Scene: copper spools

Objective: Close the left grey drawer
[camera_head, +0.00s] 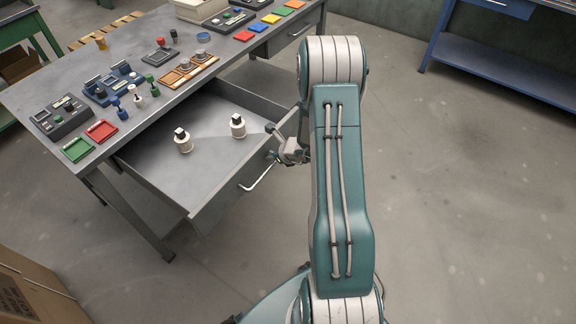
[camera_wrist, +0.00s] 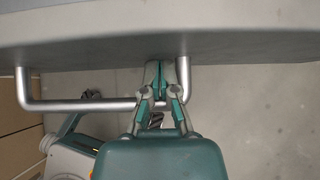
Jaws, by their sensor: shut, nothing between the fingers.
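The left grey drawer (camera_head: 213,151) is pulled far out of the grey workbench in the head view. My gripper (camera_head: 276,143) is at the right end of the drawer front. In the wrist view my gripper (camera_wrist: 161,68) is shut and empty, its fingertips close to the drawer front (camera_wrist: 100,48) near the handle's right end. I cannot tell whether they touch.
The workbench top (camera_head: 140,60) holds small devices, trays and coloured plates. A second drawer (camera_head: 296,36) sits shut at right. A cardboard box (camera_head: 35,295) stands at lower left. A blue bench (camera_head: 500,75) is at upper right. Floor between is clear.

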